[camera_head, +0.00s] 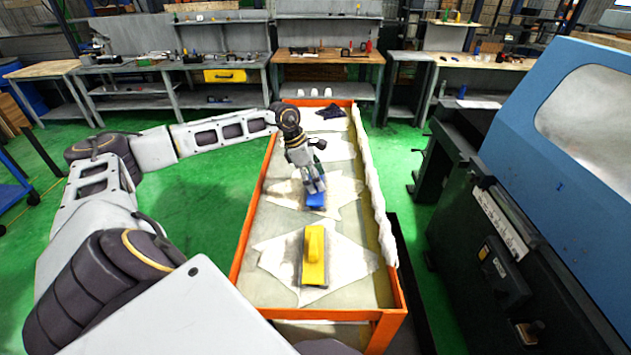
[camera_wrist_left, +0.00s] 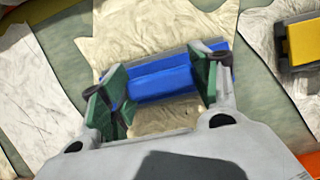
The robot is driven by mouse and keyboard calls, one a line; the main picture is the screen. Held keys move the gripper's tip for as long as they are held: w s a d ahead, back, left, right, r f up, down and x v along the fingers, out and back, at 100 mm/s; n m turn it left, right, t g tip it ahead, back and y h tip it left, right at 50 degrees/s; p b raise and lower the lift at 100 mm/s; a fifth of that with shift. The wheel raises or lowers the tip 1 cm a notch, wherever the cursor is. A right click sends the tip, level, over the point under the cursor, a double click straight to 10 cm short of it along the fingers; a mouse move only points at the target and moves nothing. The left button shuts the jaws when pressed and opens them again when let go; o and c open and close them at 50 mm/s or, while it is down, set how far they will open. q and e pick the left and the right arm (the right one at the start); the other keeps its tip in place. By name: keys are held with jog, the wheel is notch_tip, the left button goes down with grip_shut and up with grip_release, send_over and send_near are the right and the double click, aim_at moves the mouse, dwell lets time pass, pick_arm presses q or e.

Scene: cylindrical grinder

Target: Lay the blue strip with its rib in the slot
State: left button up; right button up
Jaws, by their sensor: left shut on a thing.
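The blue strip (camera_head: 316,201) is in my left gripper (camera_head: 314,186), low over a pale sheet in the orange-framed tray. In the left wrist view the strip (camera_wrist_left: 165,84) lies crosswise between the two green-padded fingers of my left gripper (camera_wrist_left: 162,80), which are shut on it. A lengthwise step runs along the strip. A grey edge (camera_wrist_left: 148,57) shows along its far side; I cannot tell whether the strip touches it. The rib's underside and any slot are hidden. My right gripper is not in view.
A yellow block (camera_head: 314,262) on a grey base lies nearer on another pale sheet. The orange tray rim (camera_head: 243,240) runs along the left. A dark cloth (camera_head: 331,111) lies at the far end. The blue grinder (camera_head: 560,150) stands at the right.

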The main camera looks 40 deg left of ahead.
pick_arm(q)
notch_tip(320, 180, up, 10)
jog(key=shift+f+b, duration=0.15)
jog(key=shift+b, duration=0.45)
dwell(0.4)
